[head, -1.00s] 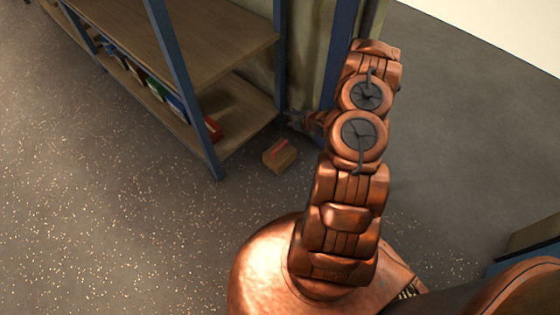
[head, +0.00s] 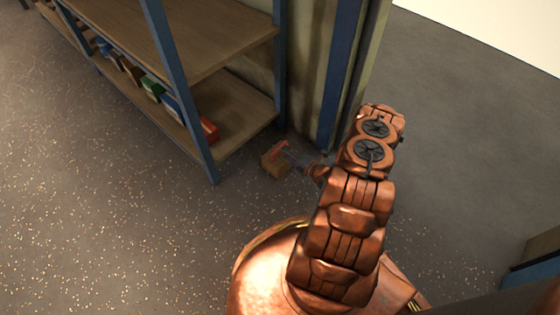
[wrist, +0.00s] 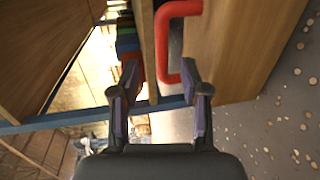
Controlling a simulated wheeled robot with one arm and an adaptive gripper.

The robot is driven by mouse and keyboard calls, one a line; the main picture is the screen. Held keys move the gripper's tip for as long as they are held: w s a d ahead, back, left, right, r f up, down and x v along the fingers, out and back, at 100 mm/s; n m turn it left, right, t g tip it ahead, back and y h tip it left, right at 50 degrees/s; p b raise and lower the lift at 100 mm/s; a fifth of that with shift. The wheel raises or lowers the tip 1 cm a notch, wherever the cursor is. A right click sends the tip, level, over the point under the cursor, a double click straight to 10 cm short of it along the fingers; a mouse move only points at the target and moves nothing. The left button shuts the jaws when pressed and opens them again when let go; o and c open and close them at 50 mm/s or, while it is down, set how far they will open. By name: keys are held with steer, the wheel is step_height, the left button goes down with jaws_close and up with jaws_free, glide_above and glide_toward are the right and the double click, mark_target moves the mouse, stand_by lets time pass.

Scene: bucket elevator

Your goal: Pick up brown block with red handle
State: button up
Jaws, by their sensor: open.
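The brown block (head: 272,162) sits on the speckled floor beside the shelf's near corner post. Its red handle (head: 279,147) is on its upper part. In the wrist view the block (wrist: 236,50) fills the upper right, and its red handle (wrist: 162,45) stands out from its left face. My gripper (head: 289,157) is right at the block, on its right side. In the wrist view my gripper (wrist: 160,75) is open, and the handle's lower end lies between or just beyond the fingertips. I cannot tell whether the fingers touch it.
A wooden shelf unit (head: 215,55) with blue posts stands left and behind the block. Several coloured items, including a red one (head: 209,130), rest on its lower shelf. A wall with a blue post (head: 340,75) is behind. The floor (head: 110,220) in front is clear.

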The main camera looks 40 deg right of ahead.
mark_target(279, 148)
steer(key=b+x, duration=0.1)
steer(key=x, duration=0.1)
steer(key=b+x, duration=0.1)
steer(key=x, duration=0.1)
steer(key=shift+w+a+f+b, duration=0.15)
steer(key=shift+w+f+b, duration=0.05)
steer(key=shift+f+b, duration=0.25)
steer(key=shift+w, duration=0.55)
steer(key=shift+r, duration=0.1)
steer(key=shift+c, duration=0.3)
jaws_close()
